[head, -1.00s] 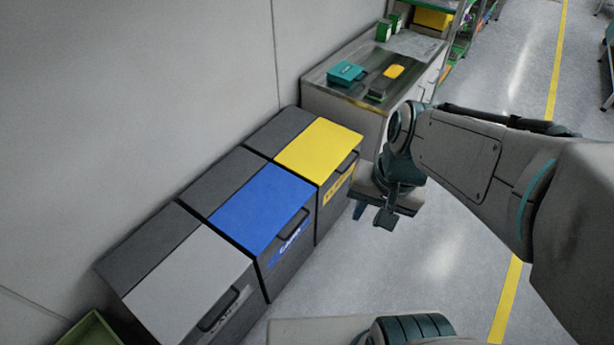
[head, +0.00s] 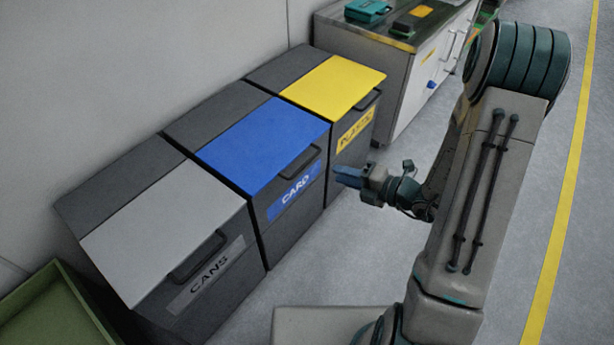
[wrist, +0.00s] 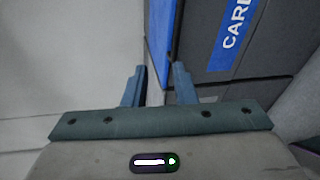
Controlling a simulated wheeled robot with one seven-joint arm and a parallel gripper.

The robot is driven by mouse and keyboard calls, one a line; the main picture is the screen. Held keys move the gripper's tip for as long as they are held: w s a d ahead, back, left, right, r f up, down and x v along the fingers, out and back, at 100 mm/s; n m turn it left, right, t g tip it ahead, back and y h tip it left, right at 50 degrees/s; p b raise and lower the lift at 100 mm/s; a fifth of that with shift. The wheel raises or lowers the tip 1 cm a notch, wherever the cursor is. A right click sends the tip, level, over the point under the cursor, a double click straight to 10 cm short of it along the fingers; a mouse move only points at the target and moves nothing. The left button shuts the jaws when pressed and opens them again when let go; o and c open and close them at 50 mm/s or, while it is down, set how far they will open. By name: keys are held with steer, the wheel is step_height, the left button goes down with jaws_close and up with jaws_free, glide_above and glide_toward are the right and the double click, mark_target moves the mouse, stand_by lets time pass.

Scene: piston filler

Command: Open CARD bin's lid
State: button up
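The CARD bin is the dark middle bin (head: 285,225) of a row of three, with a blue lid (head: 262,143) that lies shut. Its dark bar handle (head: 303,163) is on the lid's front edge, above the blue CARD label (head: 295,191). My gripper (head: 345,176) is in front of the bin, to the right of the handle and apart from it. In the wrist view, my gripper's (wrist: 159,75) two blue fingers are apart with nothing held between them. The bin's front and its CARD label (wrist: 235,30) show turned sideways there; the handle is not clear.
The grey-lidded CANS bin (head: 160,240) stands at the left and the yellow-lidded PLASTIC bin (head: 335,85) at the right, both shut. A counter (head: 385,70) stands beyond. A green crate (head: 50,315) is at lower left. Clear floor lies in front of the bins.

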mark_target(309, 163)
steer(key=w+a+f+m+b, duration=0.1)
steer(key=w+a+f, duration=0.1)
steer(key=w+a, duration=0.1)
steer(key=w+a+f+t+b, duration=0.1)
steer(key=w+a+f+b, duration=0.1)
steer(key=w+a, duration=0.1)
steer(key=w+a+f+m+h+b, duration=0.1)
steer(key=w+a+b, duration=0.1)
steer(key=w+a, duration=0.1)
steer(key=shift+w+a+f+m, duration=0.1)
steer(key=shift+w+f+m, duration=0.2)
steer(key=shift+f, duration=0.1)
jaws_close()
